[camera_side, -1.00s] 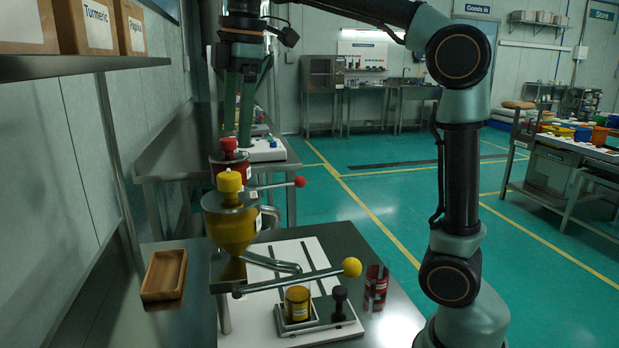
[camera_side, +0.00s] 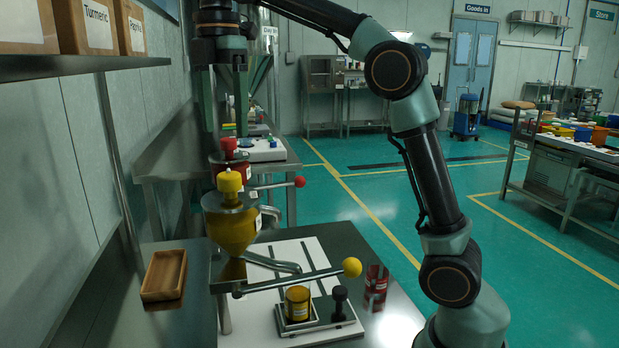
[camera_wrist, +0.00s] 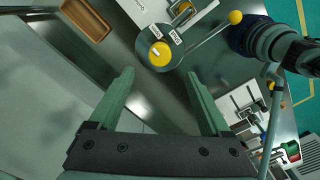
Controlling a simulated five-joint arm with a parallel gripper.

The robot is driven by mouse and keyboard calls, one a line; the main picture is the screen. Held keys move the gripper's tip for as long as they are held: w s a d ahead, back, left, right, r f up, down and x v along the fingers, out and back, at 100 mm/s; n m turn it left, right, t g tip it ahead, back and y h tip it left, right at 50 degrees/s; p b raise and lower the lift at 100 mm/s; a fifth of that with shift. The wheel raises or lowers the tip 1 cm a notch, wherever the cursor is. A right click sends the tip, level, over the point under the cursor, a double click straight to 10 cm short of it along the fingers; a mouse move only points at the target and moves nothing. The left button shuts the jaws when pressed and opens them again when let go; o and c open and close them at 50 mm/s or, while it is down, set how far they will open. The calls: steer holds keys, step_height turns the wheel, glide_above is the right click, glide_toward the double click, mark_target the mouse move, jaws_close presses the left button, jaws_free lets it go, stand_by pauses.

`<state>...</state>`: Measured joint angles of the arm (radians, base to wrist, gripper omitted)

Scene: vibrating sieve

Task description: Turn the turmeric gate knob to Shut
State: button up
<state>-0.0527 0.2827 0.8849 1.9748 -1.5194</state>
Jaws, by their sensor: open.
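The yellow turmeric gate knob (camera_side: 229,182) sits on top of the yellow turmeric hopper (camera_side: 235,231). In the wrist view the knob (camera_wrist: 160,53) stands on a grey disc, with two small white labels on the disc's far side. I cannot tell which label it points to. My gripper (camera_side: 226,128) points down with its green fingers spread, higher in the picture than both hoppers. In the wrist view the open gripper (camera_wrist: 158,75) has nothing between its fingers, and the knob shows just beyond the fingertips.
The red-knobbed hopper (camera_side: 231,151) stands close behind the turmeric one. A lever with a yellow ball (camera_side: 351,267) reaches over the yellow jar (camera_side: 298,302). A red jar (camera_side: 376,284) stands right, and a wooden tray (camera_side: 164,275) left by the wall. A shelf (camera_side: 70,67) overhangs the left.

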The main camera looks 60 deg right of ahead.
mark_target(229, 174)
steer(key=shift+f, duration=4.75)
jaws_close()
